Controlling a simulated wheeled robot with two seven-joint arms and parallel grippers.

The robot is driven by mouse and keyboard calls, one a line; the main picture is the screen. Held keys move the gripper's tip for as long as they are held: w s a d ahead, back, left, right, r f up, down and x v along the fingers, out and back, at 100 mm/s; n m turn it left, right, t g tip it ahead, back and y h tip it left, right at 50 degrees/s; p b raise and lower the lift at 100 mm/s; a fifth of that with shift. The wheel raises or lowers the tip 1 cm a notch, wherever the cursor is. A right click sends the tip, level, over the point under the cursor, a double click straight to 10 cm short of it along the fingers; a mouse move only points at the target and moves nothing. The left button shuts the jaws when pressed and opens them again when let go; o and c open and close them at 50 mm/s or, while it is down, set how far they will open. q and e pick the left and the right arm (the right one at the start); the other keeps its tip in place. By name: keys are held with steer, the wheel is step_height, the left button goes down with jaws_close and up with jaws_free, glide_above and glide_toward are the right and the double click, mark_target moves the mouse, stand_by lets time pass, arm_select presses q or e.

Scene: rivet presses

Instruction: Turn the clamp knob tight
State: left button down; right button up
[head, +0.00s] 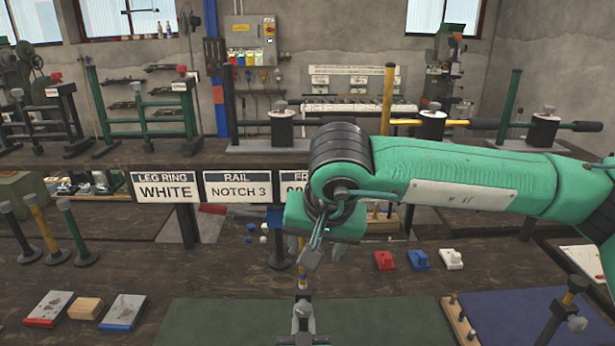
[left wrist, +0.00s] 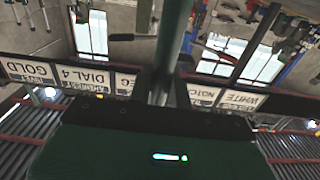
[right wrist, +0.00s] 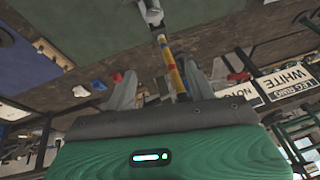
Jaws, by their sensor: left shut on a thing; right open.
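A slim rod (head: 302,282) with yellow, red and blue bands stands at the front centre of the bench. A grey fitting (head: 303,320), perhaps the clamp knob, is at its near end; it also shows in the right wrist view (right wrist: 150,12). My right gripper (head: 303,250) points down over the rod. In the right wrist view its fingers (right wrist: 172,70) are spread, one on each side of the rod, with gaps visible. My left gripper (left wrist: 164,80) is outside the head view. In its wrist view it is shut on a dark green bar (left wrist: 176,40).
Red (head: 385,261), blue (head: 418,260) and white (head: 451,259) blocks lie right of my right gripper. A green mat (head: 230,318) covers the front centre. A raised shelf (head: 240,152) with signs and presses spans the back. Several posts (head: 45,232) stand at left.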

steer(key=w+r+m, duration=0.2)
steer(key=r+m, duration=0.1)
steer(key=m, duration=0.2)
steer(key=w+r+m+g, duration=0.1)
steer(key=r+m, duration=0.3)
steer(key=w+a+r+m+g+h, duration=0.1)
steer(key=w+r+m, duration=0.1)
steer(key=m, duration=0.3)
steer(key=shift+w+r+m, duration=0.3)
steer(key=shift+w+r, duration=0.05)
steer(key=shift+r, duration=0.5)
steer(key=shift+w+a+r+m+g, duration=0.15)
steer(key=shift+r+m, duration=0.1)
steer(key=shift+m, duration=0.4)
steer(key=shift+d+r+m+g, duration=0.1)
steer(key=shift+r+m, duration=0.2)
steer(key=shift+m, duration=0.3)
steer(key=shift+w+a+r+m+g, duration=0.15)
steer(key=shift+r+m, duration=0.1)
steer(key=shift+m, duration=0.4)
